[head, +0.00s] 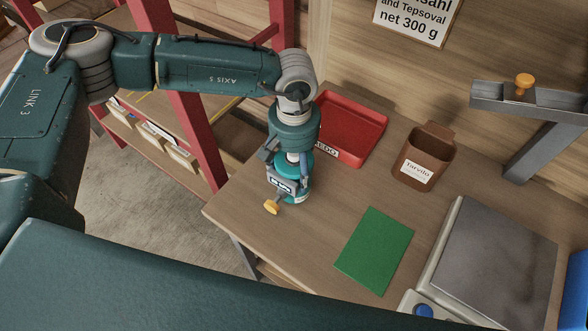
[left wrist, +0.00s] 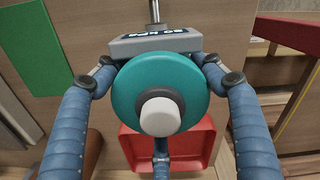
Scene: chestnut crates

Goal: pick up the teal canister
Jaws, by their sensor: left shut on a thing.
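The teal canister (head: 291,170) is upright at the left part of the wooden table, below my left gripper (head: 291,157). In the left wrist view, the canister (left wrist: 126,86) shows its round teal top with a white knob. The blue fingers of my left gripper (left wrist: 160,105) close around it from the left, right and below. A grey block (left wrist: 155,44) with a dark panel sits at the canister's side, and a rod with a yellow knob (head: 271,207) sticks out there. I cannot tell whether the canister touches the table. My right gripper is not in view.
A red tray (head: 372,112) lies behind the canister. A brown labelled bin (head: 409,150) stands right of it. A green mat (head: 374,250) lies in front, and a scale (head: 495,262) stands at the right. A grey bracket (head: 500,95) juts above. Red posts (head: 200,140) stand left.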

